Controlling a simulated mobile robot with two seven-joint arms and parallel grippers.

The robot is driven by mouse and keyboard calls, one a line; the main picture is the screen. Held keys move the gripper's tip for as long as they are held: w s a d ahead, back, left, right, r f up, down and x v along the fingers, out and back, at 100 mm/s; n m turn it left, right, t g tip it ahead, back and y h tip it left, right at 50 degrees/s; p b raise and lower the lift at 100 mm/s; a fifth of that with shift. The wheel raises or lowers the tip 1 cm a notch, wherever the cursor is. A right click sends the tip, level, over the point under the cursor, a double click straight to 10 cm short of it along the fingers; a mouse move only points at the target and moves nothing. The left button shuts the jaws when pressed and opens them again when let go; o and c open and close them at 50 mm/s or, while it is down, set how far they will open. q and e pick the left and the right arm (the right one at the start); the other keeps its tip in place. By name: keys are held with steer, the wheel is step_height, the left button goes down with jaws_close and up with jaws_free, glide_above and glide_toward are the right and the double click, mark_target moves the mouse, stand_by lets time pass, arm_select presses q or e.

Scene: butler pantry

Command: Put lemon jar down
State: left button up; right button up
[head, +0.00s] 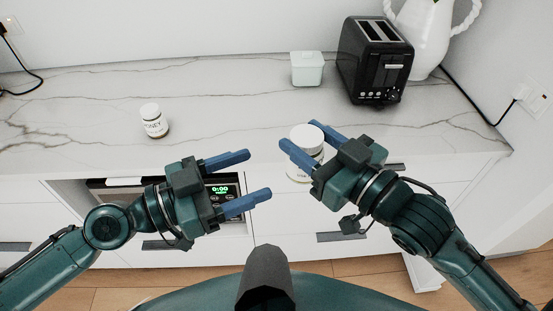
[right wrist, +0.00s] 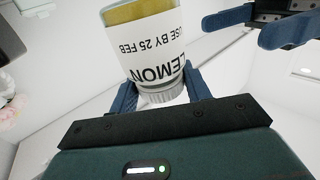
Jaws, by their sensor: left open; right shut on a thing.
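The lemon jar has a white lid (head: 306,137) and is held by my right gripper (head: 299,142) near the counter's front edge in the head view. Its white label reading LEMON (right wrist: 150,50) shows in the right wrist view, with yellow contents above the label. My right gripper (right wrist: 163,88) is shut on the jar, with blue fingers on both sides of it. I cannot tell whether the jar touches anything below. My left gripper (head: 256,179) is open and empty in front of the counter, left of the jar.
The white marble counter (head: 225,115) has free room in its middle. A honey jar (head: 153,121) stands at left. A pale green canister (head: 307,69), a black toaster (head: 374,62) and a white pitcher (head: 428,35) stand at the back right. A lit oven display (head: 222,190) is below.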

mark_target(311, 152)
arm_select(q)
steer(key=x, duration=1.2)
steer(key=shift+c, duration=0.6)
steer(key=c, duration=0.7)
steer(key=shift+c, duration=0.9)
arm_select(e)
steer(key=o, duration=1.3)
arm_select(q)
steer(key=shift+r, duration=0.1)
